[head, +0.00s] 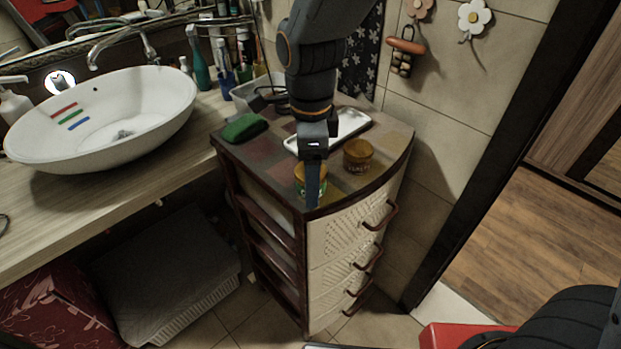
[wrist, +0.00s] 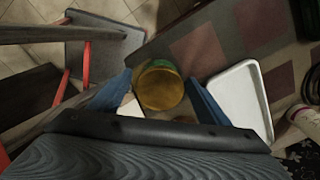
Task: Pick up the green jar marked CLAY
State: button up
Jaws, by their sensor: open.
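A jar with an amber lid and a green body (head: 302,186) stands near the front corner of the cabinet top. In the head view my gripper partly hides it, and I cannot read its label. In the wrist view its round amber lid (wrist: 160,88) with a green rim lies between my two blue fingers. My gripper (head: 312,190) points down over the jar with its fingers apart. In the wrist view the gripper (wrist: 158,84) has one finger on each side of the lid; I cannot tell whether they touch the jar.
A second amber-lidded jar (head: 358,156) stands close by at the right. A white tray (head: 352,124) lies behind, and a green sponge (head: 243,128) lies at the back left. The basin (head: 110,115) is further left. The cabinet's front edge is near the jar.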

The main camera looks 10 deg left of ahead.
jog(key=shift+c, duration=0.4)
jog(key=c, duration=1.1)
jog(key=shift+c, duration=0.3)
jog(key=shift+r, duration=0.1)
